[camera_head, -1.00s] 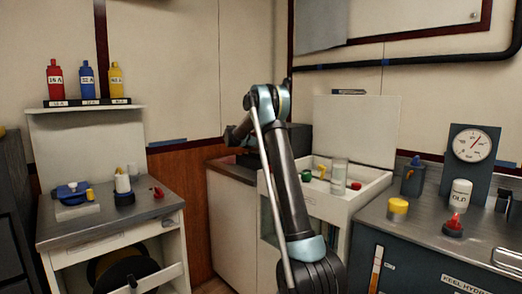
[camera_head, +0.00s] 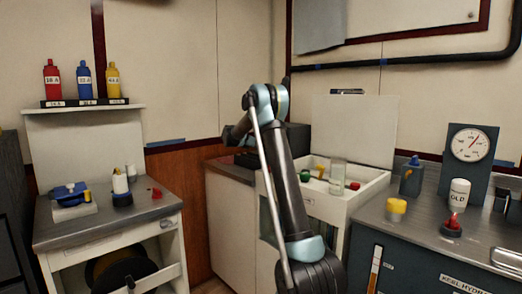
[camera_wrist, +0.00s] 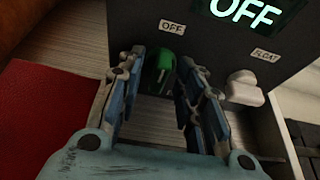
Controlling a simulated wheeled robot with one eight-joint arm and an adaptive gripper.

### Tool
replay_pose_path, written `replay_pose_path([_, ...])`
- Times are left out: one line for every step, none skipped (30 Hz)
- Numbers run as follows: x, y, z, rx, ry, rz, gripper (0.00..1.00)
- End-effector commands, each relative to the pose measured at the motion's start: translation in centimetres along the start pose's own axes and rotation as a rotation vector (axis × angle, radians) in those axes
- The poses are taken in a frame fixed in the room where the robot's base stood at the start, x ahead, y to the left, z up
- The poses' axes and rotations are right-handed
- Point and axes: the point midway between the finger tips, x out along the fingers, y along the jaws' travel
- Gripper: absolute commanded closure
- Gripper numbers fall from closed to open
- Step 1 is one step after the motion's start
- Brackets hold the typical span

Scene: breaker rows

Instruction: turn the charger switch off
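In the wrist view a dark panel (camera_wrist: 135,25) carries a lit green "OFF" readout (camera_wrist: 245,10). A green switch handle (camera_wrist: 160,66) stands at its foot, below a small label reading "OFF" (camera_wrist: 172,27). My gripper (camera_wrist: 166,75) is open, with one blue-sided finger on each side of the green handle. The left finger is very close to the handle; I cannot tell if it touches. A gap shows on the right. In the head view a dark box (camera_head: 298,139) stands behind my arm, which hides my fingertips and the switch.
A white handle (camera_wrist: 243,90) labelled "FLOAT" (camera_wrist: 264,56) stands right of my right finger. A red mat (camera_wrist: 45,100) lies at left. In the head view, a white tray (camera_head: 345,204) with small items stands right of my arm.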

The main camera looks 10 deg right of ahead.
Motion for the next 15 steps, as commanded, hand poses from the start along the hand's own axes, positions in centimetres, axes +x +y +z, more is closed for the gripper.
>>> replay_pose_path([-0.7, 0.0, 0.0, -0.001, 0.000, 0.002, 0.67])
replay_pose_path([-1.1, 0.0, 0.0, -0.001, 0.000, 0.002, 0.67])
replay_pose_path([-1.7, 0.0, 0.0, -0.001, 0.000, 0.002, 0.67])
replay_pose_path([-2.2, 0.0, 0.0, -0.001, 0.000, 0.002, 0.67])
replay_pose_path([-2.8, 0.0, 0.0, -0.001, 0.000, 0.002, 0.67])
replay_pose_path([-3.6, 0.1, -0.1, -0.002, 0.000, 0.002, 0.67])
replay_pose_path([-4.2, 0.1, -0.1, -0.002, 0.000, 0.003, 0.67])
replay_pose_path([-4.8, 0.0, -0.1, -0.002, 0.000, 0.003, 0.67])
replay_pose_path([-5.6, 0.0, -0.1, -0.002, 0.000, 0.003, 0.67])
replay_pose_path([-6.2, 0.0, -0.1, -0.002, 0.000, 0.002, 0.67])
replay_pose_path([-6.7, 0.0, -0.1, -0.002, 0.000, 0.002, 0.67])
replay_pose_path([-7.4, 0.0, -0.1, -0.002, 0.000, 0.002, 0.67])
replay_pose_path([-7.9, 0.0, -0.1, -0.001, 0.000, 0.002, 0.67])
replay_pose_path([-8.4, 0.0, -0.1, -0.001, 0.000, 0.002, 0.67])
replay_pose_path([-9.0, 0.0, -0.1, -0.001, 0.000, 0.001, 0.67])
